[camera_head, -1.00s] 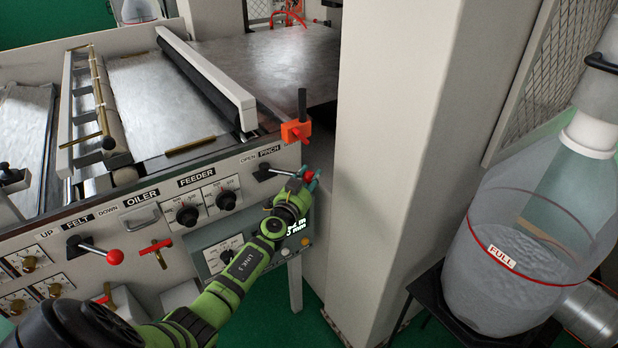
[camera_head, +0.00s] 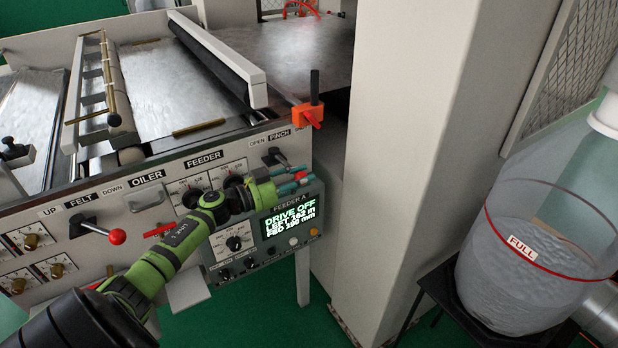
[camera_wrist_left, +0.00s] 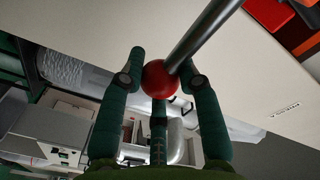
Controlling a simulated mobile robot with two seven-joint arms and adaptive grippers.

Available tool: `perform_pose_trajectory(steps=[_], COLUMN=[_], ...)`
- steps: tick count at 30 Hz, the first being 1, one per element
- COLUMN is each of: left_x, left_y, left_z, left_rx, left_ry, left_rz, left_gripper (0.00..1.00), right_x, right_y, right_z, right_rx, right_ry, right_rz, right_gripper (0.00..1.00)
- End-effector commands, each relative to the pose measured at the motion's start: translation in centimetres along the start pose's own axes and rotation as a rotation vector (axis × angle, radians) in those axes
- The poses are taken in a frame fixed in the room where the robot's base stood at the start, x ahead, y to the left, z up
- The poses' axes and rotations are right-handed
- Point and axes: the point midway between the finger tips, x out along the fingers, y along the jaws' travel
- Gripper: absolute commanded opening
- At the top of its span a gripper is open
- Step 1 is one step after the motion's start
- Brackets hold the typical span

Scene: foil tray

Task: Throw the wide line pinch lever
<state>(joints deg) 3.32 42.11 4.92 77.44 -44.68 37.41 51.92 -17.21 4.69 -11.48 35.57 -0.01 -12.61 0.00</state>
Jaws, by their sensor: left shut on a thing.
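The PINCH lever (camera_head: 276,156) is at the right end of the machine's front panel, below the OPEN and PINCH labels. Its dark handle points down and to the right in the head view. My left gripper (camera_head: 297,180) is at its outer end, with green fingers shut on the lever's red knob. In the left wrist view the red knob (camera_wrist_left: 159,79) sits between the fingers of my left gripper (camera_wrist_left: 165,85), and its metal rod (camera_wrist_left: 200,38) runs to the upper right. The knob is mostly hidden in the head view. My right gripper is not in view.
A display box (camera_head: 290,225) reading DRIVE OFF is just below my left gripper. An orange clamp (camera_head: 308,115) stands above it on the machine's corner. A pale column (camera_head: 410,150) rises close on the right. The red-knobbed FELT lever (camera_head: 117,236) is farther left.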

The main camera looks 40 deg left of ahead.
Motion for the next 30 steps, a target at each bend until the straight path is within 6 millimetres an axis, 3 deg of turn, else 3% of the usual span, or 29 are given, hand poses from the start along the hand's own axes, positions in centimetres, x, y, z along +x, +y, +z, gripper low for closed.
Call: perform_pose_trajectory(steps=[9,24,25,26,27,30], left_x=[-1.6,-1.9,-1.9,-1.9,-1.9,-1.8], left_y=[0.2,0.3,0.3,0.3,0.3,0.2], left_z=[0.1,0.4,0.4,0.4,0.4,0.3], left_rx=[-0.006,-0.008,-0.008,-0.008,-0.007,-0.006], left_ry=[-0.003,-0.007,-0.007,-0.008,-0.007,-0.005], left_rz=[0.006,0.005,0.005,0.005,0.005,0.005], left_gripper=[0.00,0.00,0.42,0.54,0.58,0.58], right_x=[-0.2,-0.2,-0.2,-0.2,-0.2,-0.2], right_y=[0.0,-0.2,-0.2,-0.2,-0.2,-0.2], right_z=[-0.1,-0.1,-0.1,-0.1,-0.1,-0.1], right_rx=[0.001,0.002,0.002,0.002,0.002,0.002], right_ry=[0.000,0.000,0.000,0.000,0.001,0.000], right_rz=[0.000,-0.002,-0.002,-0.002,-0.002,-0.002], right_gripper=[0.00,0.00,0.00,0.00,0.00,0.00])
